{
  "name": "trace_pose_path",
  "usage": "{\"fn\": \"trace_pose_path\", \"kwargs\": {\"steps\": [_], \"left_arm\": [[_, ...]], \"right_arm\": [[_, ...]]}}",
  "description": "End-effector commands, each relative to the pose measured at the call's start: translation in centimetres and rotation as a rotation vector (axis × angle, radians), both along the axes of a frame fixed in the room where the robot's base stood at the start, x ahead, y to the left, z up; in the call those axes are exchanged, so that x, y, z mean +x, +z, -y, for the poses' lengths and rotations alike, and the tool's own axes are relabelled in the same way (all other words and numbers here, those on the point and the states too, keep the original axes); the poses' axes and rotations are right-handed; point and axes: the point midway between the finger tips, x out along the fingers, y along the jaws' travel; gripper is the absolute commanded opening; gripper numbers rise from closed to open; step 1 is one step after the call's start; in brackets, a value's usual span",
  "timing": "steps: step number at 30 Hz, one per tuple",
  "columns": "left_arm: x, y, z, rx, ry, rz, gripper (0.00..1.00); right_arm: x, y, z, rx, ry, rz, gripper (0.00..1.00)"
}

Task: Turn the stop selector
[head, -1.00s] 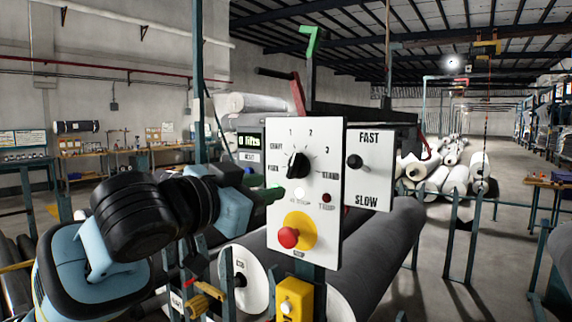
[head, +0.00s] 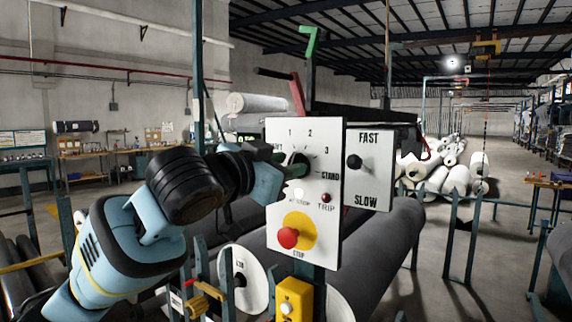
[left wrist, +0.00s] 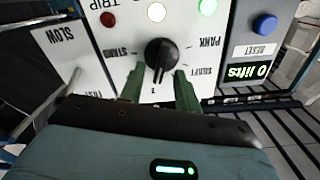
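The stop selector is a black round knob (left wrist: 160,55) on a white upright panel (head: 328,240). Numbers and words such as STAND and PARK are printed around it. In the left wrist view, a pale mark on the knob's lower side points toward the printed 1. My left gripper (left wrist: 158,75) is open, with one green finger on each side of the knob's near edge. I cannot tell whether they touch it. In the head view my left gripper (head: 287,168) reaches the panel from the left and partly hides the knob. My right gripper is not in view.
Below the selector are a white lamp (head: 298,193), a dark red trip lamp (head: 326,197) and a red stop button (head: 288,238). A FAST/SLOW lever (head: 354,162) stands on the right plate. A counter display (left wrist: 262,72) with a blue reset button (left wrist: 264,25) is beside the panel.

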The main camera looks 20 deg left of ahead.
Motion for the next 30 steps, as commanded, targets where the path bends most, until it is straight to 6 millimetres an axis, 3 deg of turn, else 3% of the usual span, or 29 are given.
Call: {"fn": "trace_pose_path", "kwargs": {"steps": [11, 19, 30], "left_arm": [[0.67, -0.02, 0.26, 0.002, 0.0, 0.001, 0.33], [0.65, -0.03, 0.25, 0.001, 0.0, 0.0, 0.0], [0.66, -0.03, 0.24, -0.028, -0.001, -0.011, 0.0]], "right_arm": [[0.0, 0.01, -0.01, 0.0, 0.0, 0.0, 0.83], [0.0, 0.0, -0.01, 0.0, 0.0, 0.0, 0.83], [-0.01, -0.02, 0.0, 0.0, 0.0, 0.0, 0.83]]}}
